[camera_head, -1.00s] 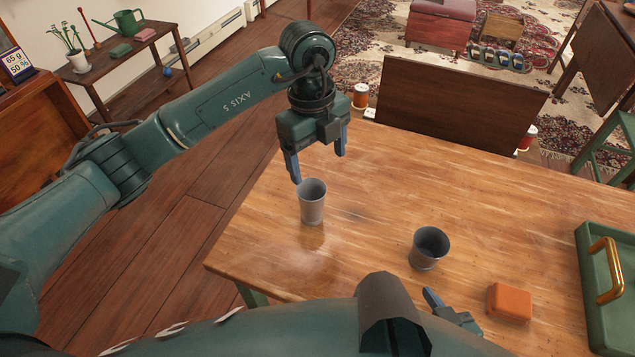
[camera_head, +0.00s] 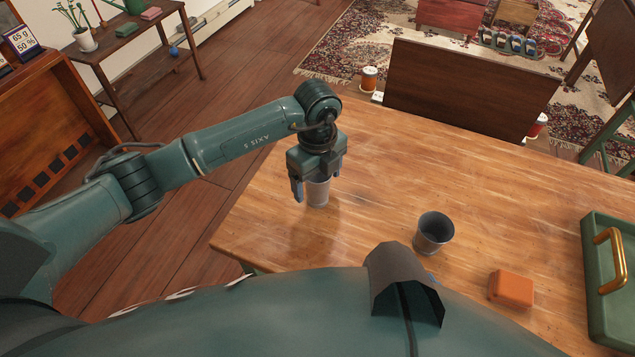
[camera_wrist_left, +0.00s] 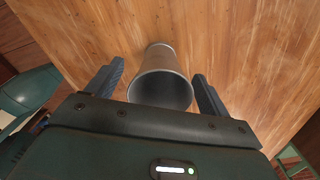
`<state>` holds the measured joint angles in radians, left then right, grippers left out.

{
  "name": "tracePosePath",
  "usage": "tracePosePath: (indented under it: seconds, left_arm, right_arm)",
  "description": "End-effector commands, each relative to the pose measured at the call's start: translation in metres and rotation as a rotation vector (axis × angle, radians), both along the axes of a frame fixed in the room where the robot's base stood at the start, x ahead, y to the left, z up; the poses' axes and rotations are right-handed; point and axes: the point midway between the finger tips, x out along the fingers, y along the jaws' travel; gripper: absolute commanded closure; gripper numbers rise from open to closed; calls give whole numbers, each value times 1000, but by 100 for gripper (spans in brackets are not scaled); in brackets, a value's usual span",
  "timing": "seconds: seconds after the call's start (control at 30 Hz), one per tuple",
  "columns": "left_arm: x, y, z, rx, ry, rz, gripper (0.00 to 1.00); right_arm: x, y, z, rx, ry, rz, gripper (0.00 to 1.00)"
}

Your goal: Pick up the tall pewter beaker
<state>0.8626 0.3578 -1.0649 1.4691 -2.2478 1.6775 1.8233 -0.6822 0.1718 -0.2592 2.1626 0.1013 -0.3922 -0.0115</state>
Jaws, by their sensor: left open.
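The tall pewter beaker (camera_head: 318,196) stands upright near the left edge of the wooden table, its upper part hidden by my left gripper (camera_head: 315,187). In the left wrist view the beaker (camera_wrist_left: 160,62) shows its open rim toward the camera, between the two fingers of the left gripper (camera_wrist_left: 158,70). The fingers are open, one on each side, with visible gaps to the beaker's wall. Of my right gripper only a small blue-grey sliver (camera_head: 431,277) shows behind my own body; its jaws are hidden.
A second, shorter and wider dark pewter cup (camera_head: 434,235) stands to the right on the table (camera_head: 400,165). An orange block (camera_head: 511,289) and a green tray (camera_head: 597,290) with a gold handle lie further right. The table behind the beaker is clear.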

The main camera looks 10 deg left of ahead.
Motion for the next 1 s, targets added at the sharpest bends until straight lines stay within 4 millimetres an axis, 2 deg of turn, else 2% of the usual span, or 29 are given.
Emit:
tracePosePath:
  seconds: [0.1,0.3,0.9,1.0]
  left_arm:
    - [0,0,-7,0,-2,0,20]
    - [0,0,-7,0,-2,-1,20]
    - [0,0,-7,-1,-2,0,69]
    - [1,0,-6,-2,-2,0,73]
  right_arm:
    - [0,0,0,-1,1,1,64]
    - [1,0,0,-1,0,0,64]
    - [1,-1,0,-1,-1,-1,64]
    - [1,-1,0,-1,-1,-1,64]
